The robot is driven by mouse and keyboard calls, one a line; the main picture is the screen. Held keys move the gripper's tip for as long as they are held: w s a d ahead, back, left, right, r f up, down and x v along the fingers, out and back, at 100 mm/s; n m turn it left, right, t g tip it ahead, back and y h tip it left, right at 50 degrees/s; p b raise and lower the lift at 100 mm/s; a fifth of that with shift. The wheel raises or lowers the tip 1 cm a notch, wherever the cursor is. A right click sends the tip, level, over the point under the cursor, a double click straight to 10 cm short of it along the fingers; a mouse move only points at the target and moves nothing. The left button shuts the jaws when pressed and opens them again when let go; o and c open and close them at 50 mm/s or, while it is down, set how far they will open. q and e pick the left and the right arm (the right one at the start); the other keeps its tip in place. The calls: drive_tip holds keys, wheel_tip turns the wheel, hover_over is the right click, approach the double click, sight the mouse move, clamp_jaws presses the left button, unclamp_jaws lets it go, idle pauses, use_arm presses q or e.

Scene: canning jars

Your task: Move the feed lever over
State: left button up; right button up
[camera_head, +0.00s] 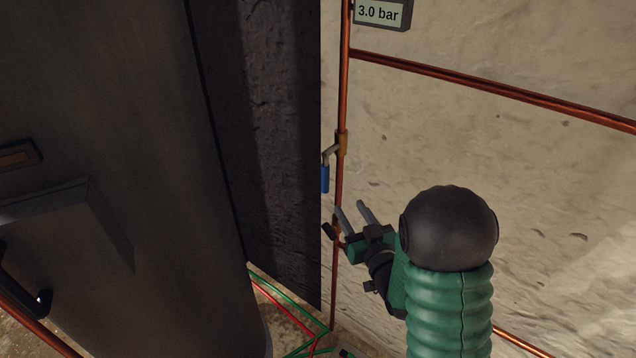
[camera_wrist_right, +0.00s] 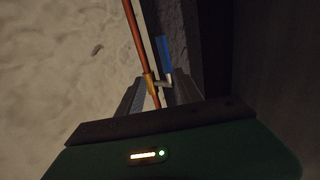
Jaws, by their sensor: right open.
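A lever with a blue handle (camera_head: 325,178) sits on a brass valve (camera_head: 342,143) on the upright copper pipe (camera_head: 346,75). Its handle hangs down, beside the pipe on the left. My right gripper (camera_head: 351,206) is open and empty, its fingers pointing up, a little below and right of the blue handle. In the right wrist view the blue handle (camera_wrist_right: 164,52) and brass valve (camera_wrist_right: 148,86) show beyond and between the open fingers; no contact is visible. My left gripper is out of view.
A gauge reading 3.0 bar (camera_head: 380,12) hangs at the pipe's top. A copper pipe (camera_head: 500,88) crosses the pale wall (camera_head: 560,180). A dark cabinet (camera_head: 100,120) with a handle stands left. Green and red lines (camera_head: 290,305) lie on the floor.

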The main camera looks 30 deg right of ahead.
sight(328, 178)
drive_tip(key=w, duration=1)
drive_tip(key=shift+a+r, duration=0.15)
drive_tip(key=shift+r, duration=0.15)
drive_tip(key=w, duration=0.1)
drive_tip(key=w+d, duration=0.1)
drive_tip(key=w, duration=0.1)
drive_tip(key=w+d+p, duration=0.1)
drive_tip(key=shift+w+f, duration=0.15)
drive_tip(key=shift+f, duration=0.05)
drive_tip(key=shift+w+d+f, duration=0.1)
drive_tip(key=shift+w+d, duration=0.3)
drive_tip(key=shift+a, duration=0.35)
drive_tip(key=shift+a+r, duration=0.2)
drive_tip(key=shift+a, duration=0.05)
drive_tip(key=c, duration=0.5)
drive_tip(key=shift+d, duration=0.15)
clamp_jaws()
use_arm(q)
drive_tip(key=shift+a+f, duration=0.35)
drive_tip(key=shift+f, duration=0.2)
use_arm(e)
drive_tip(key=shift+s+d+f, duration=0.1)
drive_tip(key=shift+d, duration=0.05)
